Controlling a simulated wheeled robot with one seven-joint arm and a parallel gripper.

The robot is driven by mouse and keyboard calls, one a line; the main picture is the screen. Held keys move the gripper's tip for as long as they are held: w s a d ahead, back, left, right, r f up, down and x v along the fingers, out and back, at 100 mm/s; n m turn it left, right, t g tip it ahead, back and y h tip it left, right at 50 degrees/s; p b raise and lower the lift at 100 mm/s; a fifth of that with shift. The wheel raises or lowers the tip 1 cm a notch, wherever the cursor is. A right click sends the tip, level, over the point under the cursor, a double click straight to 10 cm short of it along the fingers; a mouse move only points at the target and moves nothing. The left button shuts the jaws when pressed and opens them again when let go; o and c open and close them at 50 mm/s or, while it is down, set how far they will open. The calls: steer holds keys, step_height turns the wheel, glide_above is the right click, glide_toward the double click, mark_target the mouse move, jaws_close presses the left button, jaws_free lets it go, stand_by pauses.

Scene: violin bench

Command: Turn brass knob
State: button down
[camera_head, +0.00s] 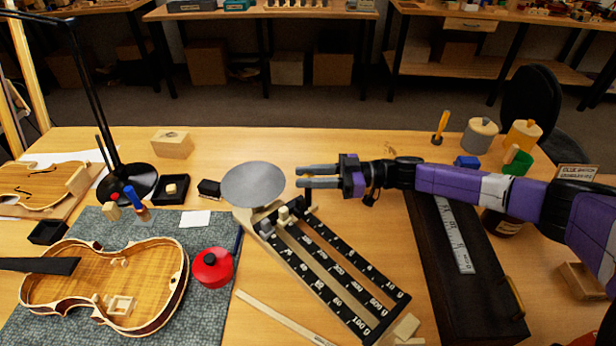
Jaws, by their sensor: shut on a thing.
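A triple-beam balance with black, numbered beams (335,270) and a round grey pan (253,184) stands at the middle of the bench. I cannot make out a brass knob on it. My gripper (300,176) reaches in from the right, its two grey fingers pointing left, with the tips close to the pan's right edge. The fingers show a narrow gap. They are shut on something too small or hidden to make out. I cannot tell how high the tips are above the bench.
A violin body (105,285) lies on a grey mat at the left, with a red lidded pot (212,267) beside the balance. A long dark case (465,290) with a ruler lies under my arm. A black lamp (127,185) stands at the back left. Jars stand at the right.

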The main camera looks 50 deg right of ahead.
steer(key=c, duration=1.1)
jaws_free()
steer(key=shift+c, duration=0.2)
steer(key=b+v, duration=0.1)
steer(key=v, duration=0.7)
steer(key=shift+w, duration=0.1)
